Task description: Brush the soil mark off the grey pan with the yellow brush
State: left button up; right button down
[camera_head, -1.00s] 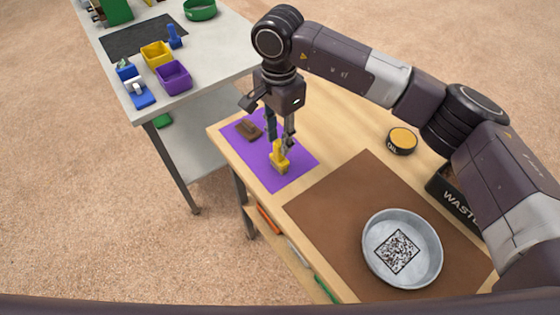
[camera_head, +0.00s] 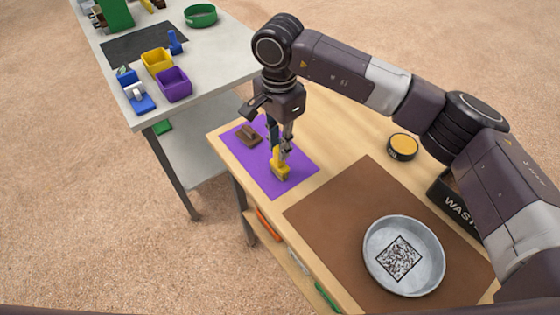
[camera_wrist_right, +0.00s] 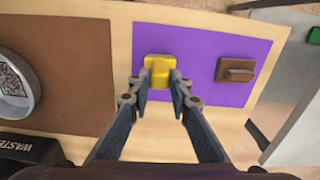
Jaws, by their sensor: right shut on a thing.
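The yellow brush (camera_head: 281,167) is on the purple mat (camera_head: 297,188), near the mat's right part. My right gripper (camera_head: 281,147) is above it, pointing down, shut on the brush. In the right wrist view the yellow brush (camera_wrist_right: 159,66) shows between the fingertips (camera_wrist_right: 160,80). I cannot tell whether the brush still touches the mat. The grey pan (camera_head: 369,250) rests on the brown mat (camera_head: 340,215), with a dark speckled square soil mark (camera_head: 400,258) on its floor. The pan is partly cut off in the right wrist view (camera_wrist_right: 32,85). My left gripper is not in view.
A brown block with a handle (camera_head: 247,135) lies on the purple mat beside the brush. A yellow-topped oil tin (camera_head: 403,145) and a black waste box (camera_head: 455,205) stand behind the brown mat. A separate grey table (camera_head: 215,75) holds yellow and purple bins.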

jog(key=shift+r, duration=0.2)
jog(key=shift+r, duration=0.6)
notch_tip(320, 180, up, 8)
jog(key=p, duration=0.3)
jog(key=shift+f, duration=0.25)
dwell(1.2)
